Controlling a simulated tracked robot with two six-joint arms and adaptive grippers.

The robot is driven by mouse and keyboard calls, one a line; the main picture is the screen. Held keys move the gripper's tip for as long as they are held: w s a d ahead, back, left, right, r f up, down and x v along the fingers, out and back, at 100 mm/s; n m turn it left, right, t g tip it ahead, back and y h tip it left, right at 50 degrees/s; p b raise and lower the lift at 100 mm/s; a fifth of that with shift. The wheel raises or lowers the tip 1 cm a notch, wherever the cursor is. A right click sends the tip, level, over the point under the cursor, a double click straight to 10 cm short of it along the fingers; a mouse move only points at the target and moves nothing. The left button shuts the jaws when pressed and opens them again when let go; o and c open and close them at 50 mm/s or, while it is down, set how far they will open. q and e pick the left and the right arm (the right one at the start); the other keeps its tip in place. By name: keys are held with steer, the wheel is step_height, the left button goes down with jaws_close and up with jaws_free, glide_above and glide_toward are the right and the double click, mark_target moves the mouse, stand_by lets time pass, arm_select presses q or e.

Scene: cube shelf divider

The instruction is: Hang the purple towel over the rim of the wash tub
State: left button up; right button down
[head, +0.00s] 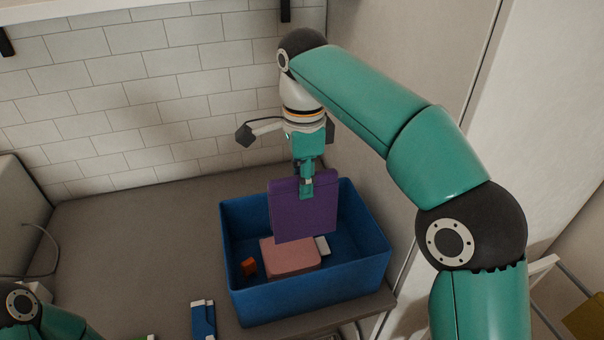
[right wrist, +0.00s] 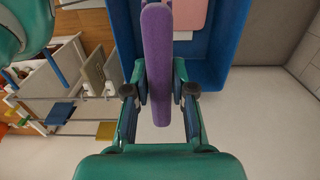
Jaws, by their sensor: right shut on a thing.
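The purple towel (head: 303,210) hangs as a flat, upright panel from my right gripper (head: 307,184), which is shut on its top part. In the right wrist view the towel (right wrist: 156,65) shows edge-on between the fingers of my right gripper (right wrist: 160,92). The blue wash tub (head: 310,295) stands on the counter below the towel. The towel hides part of the tub's back rim in the head view, and I cannot tell whether it touches the rim. My left gripper is out of view; part of my left arm shows at the lower left.
A blue and white object (head: 203,320) is on the counter (head: 130,240) left of the tub. The counter's left part is mostly clear. A tiled wall (head: 150,100) stands behind.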

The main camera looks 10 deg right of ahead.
steer(key=shift+s+b, duration=0.85)
steer(key=shift+s, duration=3.6)
steer(key=shift+d+f+b, duration=0.2)
steer(key=shift+f+b, duration=4.9)
steer(key=shift+f, duration=1.9)
steer(key=c, duration=0.9)
jaws_free()
steer(key=shift+w+r, duration=0.1)
